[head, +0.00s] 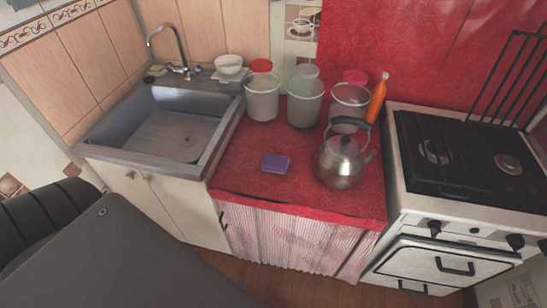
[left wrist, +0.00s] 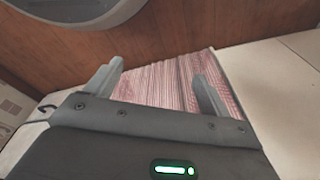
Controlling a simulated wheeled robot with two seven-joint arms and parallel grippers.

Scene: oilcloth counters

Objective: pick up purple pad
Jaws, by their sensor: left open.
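The purple pad (head: 275,163) lies flat on the red oilcloth counter (head: 240,186), left of the kettle and in front of the white buckets. My left gripper (left wrist: 158,82) shows in the left wrist view with its two fingers apart and nothing between them. Behind the fingers are the striped curtain below the counter and the wooden floor. The pad is not in the left wrist view. In the head view a dark part of my own body fills the lower left, and neither gripper shows there.
A metal kettle (head: 342,162) stands close to the pad's right. A sink (head: 165,130) is on the left and a stove (head: 455,165) on the right. The counter's front left is clear.

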